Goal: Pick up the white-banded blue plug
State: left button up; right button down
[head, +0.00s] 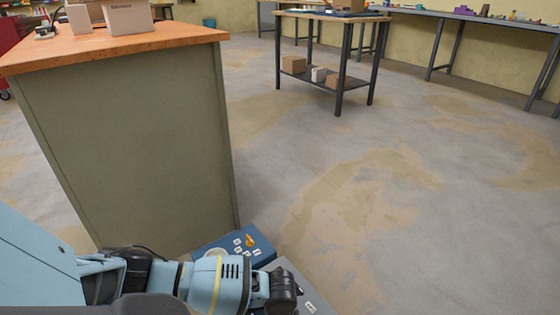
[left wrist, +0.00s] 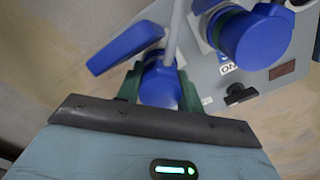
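In the left wrist view a blue plug (left wrist: 160,88) sits between the green fingers of my left gripper (left wrist: 161,76), with a finger close against each side. A pale grey cable (left wrist: 172,30) crosses in front of or rises from it. I see no clear white band on this plug; its far end is hidden. A larger blue round plug or cap (left wrist: 262,38) with a green ring and pale collar stands beside it at the upper right. In the head view my left wrist hangs over the boxes, hiding the fingers. My right gripper is out of view.
A grey panel (left wrist: 272,88) with a black knob (left wrist: 240,95) and a blue flap (left wrist: 125,48) surrounds the plugs. A blue box (head: 222,243) and a grey box (head: 312,299) lie low beside the wood-topped bench (head: 150,45). Floor to the right is clear.

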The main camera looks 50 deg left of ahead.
pick_arm(q)
jog(key=shift+c, duration=0.6)
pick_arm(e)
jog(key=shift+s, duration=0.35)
